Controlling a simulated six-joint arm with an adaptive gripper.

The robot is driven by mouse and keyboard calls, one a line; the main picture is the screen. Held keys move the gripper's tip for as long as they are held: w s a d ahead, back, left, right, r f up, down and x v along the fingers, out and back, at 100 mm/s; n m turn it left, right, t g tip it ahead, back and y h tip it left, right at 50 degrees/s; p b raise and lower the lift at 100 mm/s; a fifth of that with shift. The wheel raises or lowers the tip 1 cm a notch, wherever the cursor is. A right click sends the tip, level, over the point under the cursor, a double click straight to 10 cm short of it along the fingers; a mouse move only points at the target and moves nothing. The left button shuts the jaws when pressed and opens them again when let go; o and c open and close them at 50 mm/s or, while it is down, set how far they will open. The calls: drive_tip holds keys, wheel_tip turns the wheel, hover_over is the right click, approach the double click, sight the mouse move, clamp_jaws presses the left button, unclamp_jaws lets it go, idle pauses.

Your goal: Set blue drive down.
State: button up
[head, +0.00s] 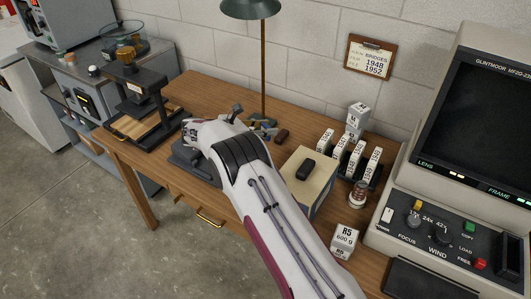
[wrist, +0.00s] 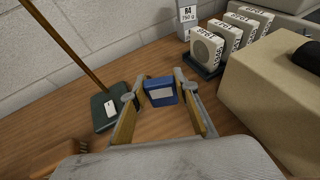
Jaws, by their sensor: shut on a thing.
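The blue drive (wrist: 161,93), a small blue block with a pale label, sits between the fingers of my gripper (wrist: 160,88) in the wrist view. The gripper is shut on it, with one tan finger on each side. The wooden tabletop shows around and beyond the drive; I cannot tell whether its underside touches the wood. In the head view my arm hides most of the gripper, and only a small bit of the fingers and drive shows near the lamp pole.
The lamp's green base (wrist: 106,110) with a white tag stands just left of the drive. A beige box (wrist: 262,92) and a rack of labelled reel boxes (wrist: 205,70) are to the right. Bare wood lies behind the drive.

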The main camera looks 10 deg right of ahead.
drive_tip(key=shift+f, duration=2.7)
drive_tip(key=shift+f, duration=0.15)
drive_tip(key=shift+f, duration=1.75)
drive_tip(key=shift+f, duration=0.15)
drive_tip(key=o, duration=1.1)
drive_tip(key=shift+s+a+r, duration=0.15)
drive_tip(key=shift+a+r, duration=0.25)
drive_tip(key=shift+a, duration=0.15)
drive_tip(key=v, duration=1)
drive_tip(key=shift+s+a+r, duration=0.1)
drive_tip(key=shift+s+a, duration=0.05)
drive_tip(key=shift+a, duration=0.2)
